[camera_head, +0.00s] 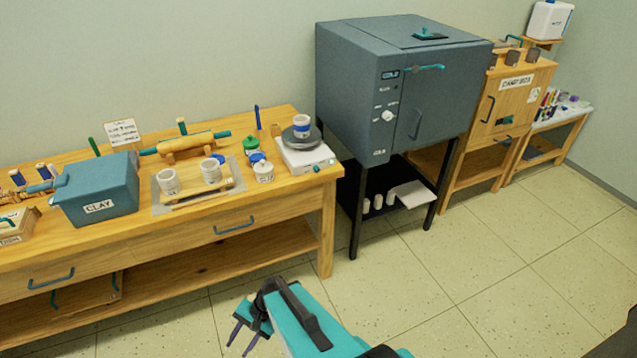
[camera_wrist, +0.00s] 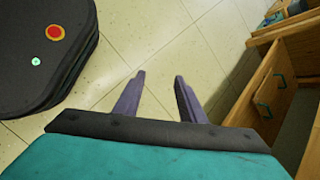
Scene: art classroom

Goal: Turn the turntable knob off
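The turntable (camera_head: 302,136) is a white box with a dark round plate on top, at the right end of the wooden workbench. A small cup with a blue band stands on its plate. A small green knob (camera_head: 317,168) shows on its front face; its setting is too small to tell. My gripper (camera_head: 240,340) is low over the floor in front of the bench, well apart from the turntable. In the wrist view its two purple fingers (camera_wrist: 158,95) are spread with nothing between them. The turntable is not in the wrist view.
A blue clay bin (camera_head: 97,190), a tray (camera_head: 160,203) with cups, lidded jars and a rolling pin share the workbench (camera_head: 150,240). A dark kiln (camera_head: 390,80) stands close right of the turntable. The tiled floor (camera_head: 450,290) in front is clear.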

